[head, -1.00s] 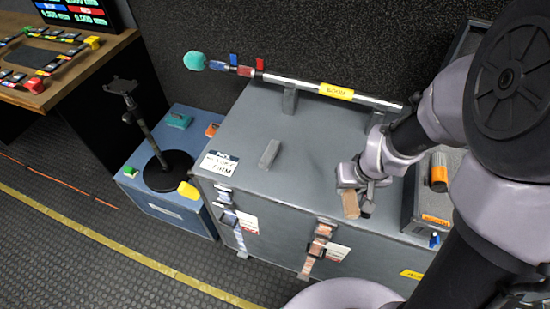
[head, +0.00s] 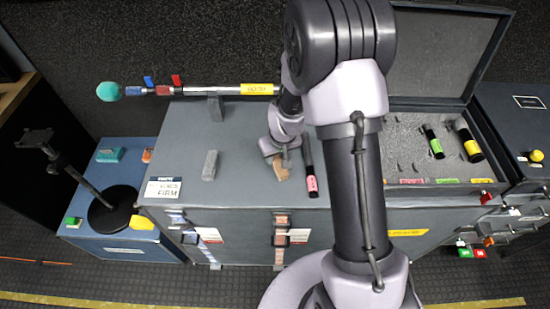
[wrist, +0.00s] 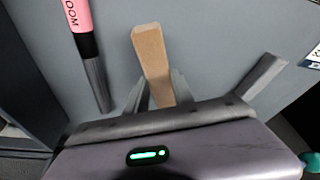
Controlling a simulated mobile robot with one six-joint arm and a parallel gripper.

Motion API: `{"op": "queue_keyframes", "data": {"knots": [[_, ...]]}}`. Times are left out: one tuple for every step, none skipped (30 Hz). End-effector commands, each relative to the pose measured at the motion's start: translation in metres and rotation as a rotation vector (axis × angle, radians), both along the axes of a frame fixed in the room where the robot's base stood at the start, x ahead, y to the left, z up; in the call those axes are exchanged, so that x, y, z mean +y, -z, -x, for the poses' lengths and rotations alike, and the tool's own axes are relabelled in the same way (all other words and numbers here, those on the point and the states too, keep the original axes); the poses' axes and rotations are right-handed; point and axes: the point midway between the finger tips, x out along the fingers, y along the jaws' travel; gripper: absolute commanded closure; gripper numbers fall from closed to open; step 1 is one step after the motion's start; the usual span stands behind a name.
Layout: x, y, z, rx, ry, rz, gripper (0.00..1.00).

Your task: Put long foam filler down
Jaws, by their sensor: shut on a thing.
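The long foam filler (head: 282,174) is a tan bar. My gripper (head: 280,162) is shut on it over the right part of the grey case top (head: 240,135), near the front edge. In the wrist view, the foam filler (wrist: 150,50) sticks out beyond the two fingers of my gripper (wrist: 158,92), slightly tilted. I cannot tell whether it touches the case top. My arm hides part of the case top.
A pink-and-black tube (head: 310,180) lies close to the right of the foam filler. A grey block (head: 210,165) is to the left. A pole (head: 200,91) runs along the back. An open case (head: 400,140) holding tubes stands right. Clear case top lies between block and gripper.

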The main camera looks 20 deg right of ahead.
Motion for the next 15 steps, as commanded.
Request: {"op": "queue_keyframes", "data": {"knots": [[0.000,0.013,0.000,0.002,0.000,0.000,1.00],[0.000,0.020,0.000,0.003,0.001,0.000,1.00],[0.000,0.029,0.001,0.003,0.002,0.000,1.00],[0.000,0.035,0.000,0.002,0.000,0.000,1.00],[0.000,0.038,0.000,0.001,0.001,0.000,1.00],[0.000,0.037,0.000,0.001,0.002,0.000,1.00],[0.000,0.035,0.000,0.000,0.001,0.000,1.00],[0.000,0.034,0.000,0.000,0.001,0.000,1.00],[0.000,0.033,0.000,0.000,0.001,0.000,1.00],[0.000,0.033,0.000,0.000,0.001,0.000,1.00],[0.000,0.033,0.000,0.000,0.001,0.000,1.00],[0.000,0.034,0.000,0.001,0.001,0.000,1.00],[0.000,0.035,0.000,0.001,0.001,0.000,1.00],[0.000,0.036,0.000,0.001,0.001,0.000,1.00],[0.000,0.037,0.000,0.001,0.001,0.000,1.00]]}}
